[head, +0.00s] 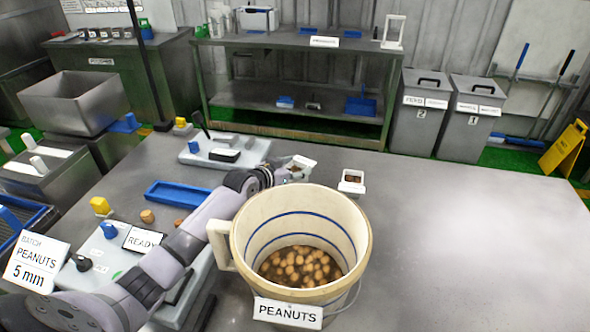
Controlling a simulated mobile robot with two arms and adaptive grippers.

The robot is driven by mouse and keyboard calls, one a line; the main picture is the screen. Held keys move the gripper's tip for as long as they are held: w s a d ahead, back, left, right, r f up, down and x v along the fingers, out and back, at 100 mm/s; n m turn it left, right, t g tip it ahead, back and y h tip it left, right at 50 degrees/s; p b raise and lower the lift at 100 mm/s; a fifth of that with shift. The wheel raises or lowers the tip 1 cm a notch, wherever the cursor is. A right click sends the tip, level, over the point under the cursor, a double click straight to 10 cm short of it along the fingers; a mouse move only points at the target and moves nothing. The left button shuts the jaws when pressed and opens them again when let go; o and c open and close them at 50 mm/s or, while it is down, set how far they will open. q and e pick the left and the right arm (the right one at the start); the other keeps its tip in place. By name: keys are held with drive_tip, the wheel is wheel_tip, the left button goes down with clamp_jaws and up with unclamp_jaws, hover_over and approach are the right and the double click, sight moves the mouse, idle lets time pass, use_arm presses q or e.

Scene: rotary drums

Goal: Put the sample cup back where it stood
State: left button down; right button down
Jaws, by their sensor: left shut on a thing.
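My left arm reaches in from the lower left, past the back of the peanut bucket. My left gripper (286,173) is shut on a small white sample cup (302,162), just behind the bucket rim. The fingertips are small and partly hidden, and I cannot tell whether the cup touches the table. A second small white container (351,184) with brown contents stands on the table to the right of the held cup. My right gripper is not in view.
The cream bucket (354,235), labelled PEANUTS, stands in front, holding peanuts in liquid. A blue tray (178,194), a scale-like device (226,151) and a READY sign (143,240) lie left. The table's right side (470,240) is clear.

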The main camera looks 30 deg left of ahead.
use_arm(q)
drive_tip(key=shift+f, duration=0.25)
drive_tip(key=c, duration=0.6)
unclamp_jaws()
drive_tip(key=shift+c, duration=0.2)
drive_tip(key=v, duration=1.2)
drive_tip(key=shift+a, duration=0.15)
